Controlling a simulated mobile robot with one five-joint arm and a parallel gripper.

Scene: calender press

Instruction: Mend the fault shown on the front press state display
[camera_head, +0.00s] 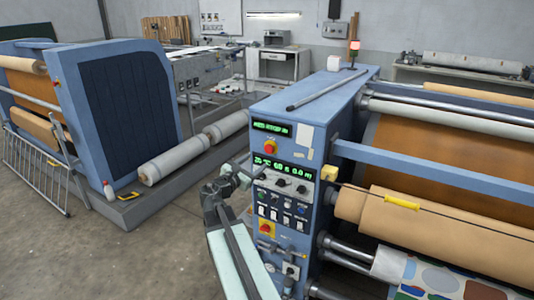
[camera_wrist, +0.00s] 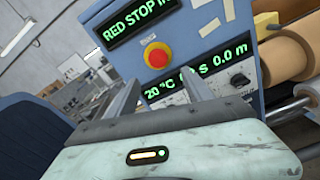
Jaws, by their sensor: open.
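The front press state display (camera_wrist: 140,22) shows green letters reading "RED STOP I", its end cut off in the wrist view. In the head view the display (camera_head: 272,126) is too small to read fully. A red mushroom button (camera_wrist: 157,53) on a yellow base sits just below it; it also shows in the head view (camera_head: 271,147). A second display (camera_wrist: 198,72) reads about "20 °C", a partly hidden "S" value and "0.0 m". My gripper (camera_wrist: 162,82) is open and empty, its fingers below the red button and over the second display, apparently not touching.
Below the displays are knobs (camera_head: 281,183) and several switches (camera_head: 274,212). Another red button on yellow (camera_head: 267,229) is lower on the panel. Rollers and fabric (camera_head: 430,235) lie right of the panel. Open floor (camera_head: 150,250) is at left.

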